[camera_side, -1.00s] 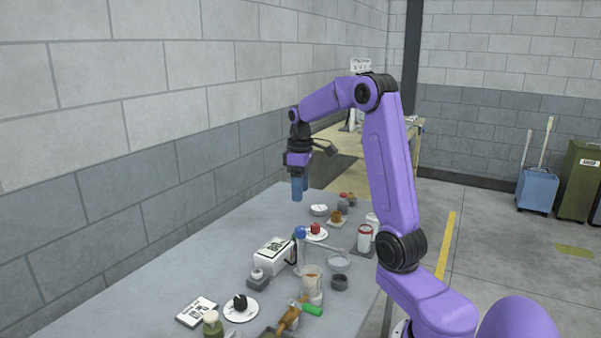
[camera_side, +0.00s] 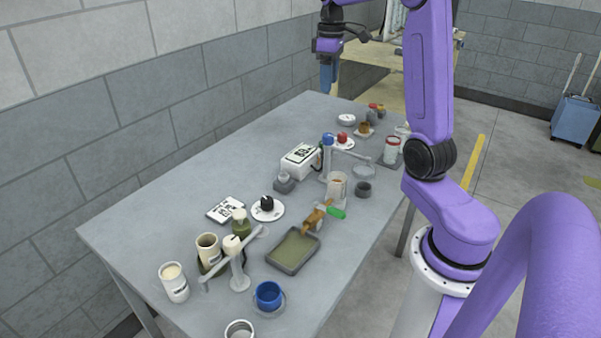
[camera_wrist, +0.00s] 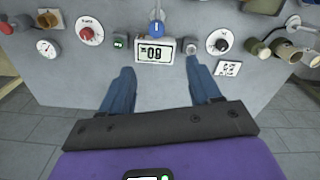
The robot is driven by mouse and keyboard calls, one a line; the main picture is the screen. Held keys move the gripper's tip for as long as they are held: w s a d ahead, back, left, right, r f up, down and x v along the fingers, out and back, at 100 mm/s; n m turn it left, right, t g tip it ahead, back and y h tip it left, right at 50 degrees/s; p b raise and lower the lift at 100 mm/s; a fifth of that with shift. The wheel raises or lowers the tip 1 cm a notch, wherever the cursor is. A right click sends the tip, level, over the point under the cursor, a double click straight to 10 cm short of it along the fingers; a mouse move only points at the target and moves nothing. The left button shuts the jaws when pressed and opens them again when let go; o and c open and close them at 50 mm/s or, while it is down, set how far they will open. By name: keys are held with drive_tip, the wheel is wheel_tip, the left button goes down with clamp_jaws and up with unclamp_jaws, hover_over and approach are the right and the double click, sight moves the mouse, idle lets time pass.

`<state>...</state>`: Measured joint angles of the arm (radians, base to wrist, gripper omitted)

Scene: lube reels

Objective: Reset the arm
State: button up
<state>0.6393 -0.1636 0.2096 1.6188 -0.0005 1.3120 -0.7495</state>
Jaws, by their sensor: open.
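My gripper (camera_side: 328,78) has blue fingers and hangs above the far end of the grey table (camera_side: 150,215) in the side view. In the wrist view my gripper (camera_wrist: 165,92) shows its two blue fingers well apart, with nothing between them. The fingertips point toward the table, and a white box with a black display (camera_wrist: 154,50) lies beyond them. My purple arm is raised and bent at the right of the side view. No object is in my gripper.
The white box (camera_side: 300,160), a red-knobbed dial (camera_side: 343,140) and a black-knobbed dial (camera_side: 267,207) stand on the table. A shallow tray (camera_side: 293,250), a blue cup (camera_side: 268,295) and a cream cup (camera_side: 173,282) are nearer. The table's left rear part is clear.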

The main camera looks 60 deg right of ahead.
drive_tip(key=s+a+f+n, duration=0.2)
drive_tip(key=s+a, duration=0.1)
drive_tip(key=a, duration=0.8)
drive_tip(key=s+a+f+n, duration=0.1)
drive_tip(key=s+a+n, duration=0.15)
drive_tip(key=a, duration=0.85)
drive_tip(key=s+a+f+n, duration=0.2)
drive_tip(key=s+a, duration=0.1)
drive_tip(key=s, duration=0.7)
drive_tip(key=s+a+f+n, duration=0.3)
drive_tip(key=s+a, duration=0.1)
drive_tip(key=s, duration=0.6)
drive_tip(key=shift+s+a+f, duration=0.15)
drive_tip(key=shift+a+f, duration=0.1)
drive_tip(key=shift+f, duration=0.05)
